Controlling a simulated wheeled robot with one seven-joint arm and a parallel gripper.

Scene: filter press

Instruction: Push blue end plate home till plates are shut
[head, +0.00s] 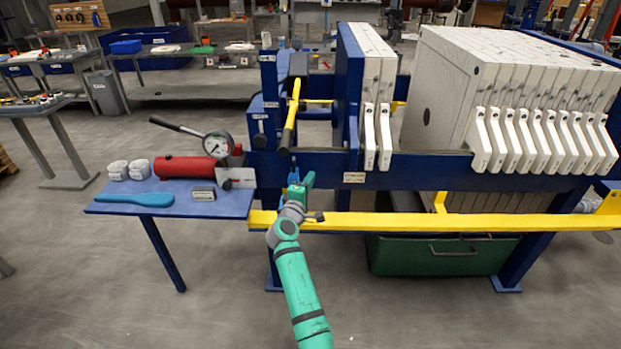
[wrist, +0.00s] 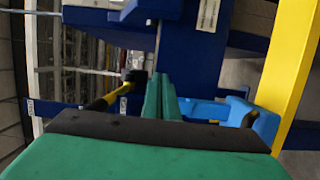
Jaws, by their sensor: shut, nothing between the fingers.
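The blue end plate (head: 348,85) stands upright on the press frame in the head view, with two white plates (head: 379,100) close against its right side. A wide gap separates these from the pack of white plates (head: 480,85) on the right. My gripper (head: 294,178) is in front of the blue frame rail, below and left of the end plate and apart from it. Its green fingers (wrist: 160,97) are together and empty in the wrist view. A yellow bar (head: 291,115) slants left of the end plate; a yellow bar with black ends (wrist: 112,97) shows in the wrist view.
A yellow rail (head: 400,222) runs along the press front, just right of my gripper. A blue side table (head: 120,207) on the left holds a red hand pump (head: 185,168) with a gauge and a blue paddle (head: 148,200). A green tray (head: 440,256) sits underneath.

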